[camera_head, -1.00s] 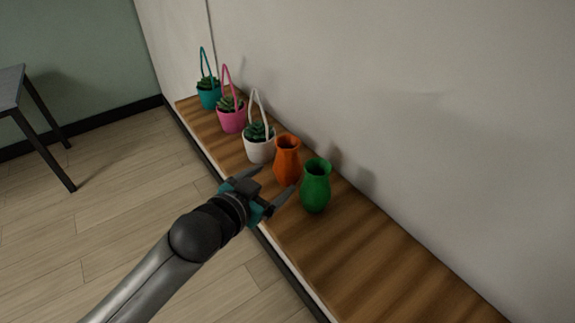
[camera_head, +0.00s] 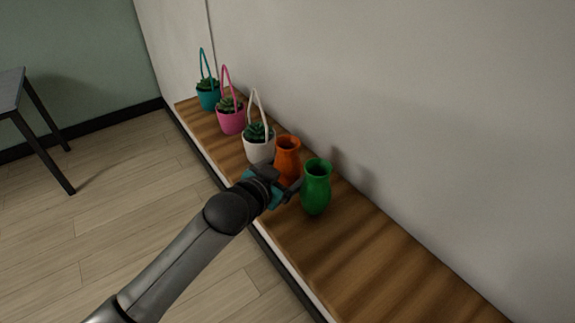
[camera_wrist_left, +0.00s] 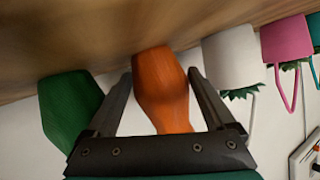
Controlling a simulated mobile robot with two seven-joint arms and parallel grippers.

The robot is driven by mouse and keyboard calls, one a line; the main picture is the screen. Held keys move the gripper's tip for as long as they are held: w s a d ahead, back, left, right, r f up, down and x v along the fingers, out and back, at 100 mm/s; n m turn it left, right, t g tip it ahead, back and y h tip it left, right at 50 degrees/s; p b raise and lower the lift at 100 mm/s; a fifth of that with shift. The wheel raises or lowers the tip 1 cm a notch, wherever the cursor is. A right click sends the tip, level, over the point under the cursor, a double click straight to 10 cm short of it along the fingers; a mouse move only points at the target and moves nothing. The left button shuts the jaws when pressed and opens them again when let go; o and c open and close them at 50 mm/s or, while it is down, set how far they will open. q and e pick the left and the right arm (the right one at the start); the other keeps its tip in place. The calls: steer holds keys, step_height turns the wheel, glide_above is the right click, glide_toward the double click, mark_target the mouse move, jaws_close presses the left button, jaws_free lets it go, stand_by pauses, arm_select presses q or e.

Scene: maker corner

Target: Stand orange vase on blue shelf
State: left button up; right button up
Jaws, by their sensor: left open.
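The orange vase (camera_head: 287,152) stands upright on a wooden shelf (camera_head: 345,250), between the white planter and the green vase. My left gripper (camera_head: 284,181) is at the orange vase's near side, low down. In the left wrist view, the open fingers of my left gripper (camera_wrist_left: 160,98) lie on either side of the orange vase (camera_wrist_left: 160,85), with gaps visible beside it. In the head view the gripper hides the vase's lower part. No blue shelf shows in these views. My right gripper is not in view.
The green vase (camera_head: 316,187) stands close to the right of the gripper. The white planter (camera_head: 259,149), pink planter (camera_head: 231,120) and teal planter (camera_head: 209,98) stand to the left, with tall handles. A wall runs behind. The shelf's right part is clear. A table (camera_head: 12,90) stands at far left.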

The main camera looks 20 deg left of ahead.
arm_select(q)
steer(key=c, duration=1.3)
step_height(320, 180, up, 20)
steer(key=p, duration=0.4)
steer(key=shift+p, duration=0.3)
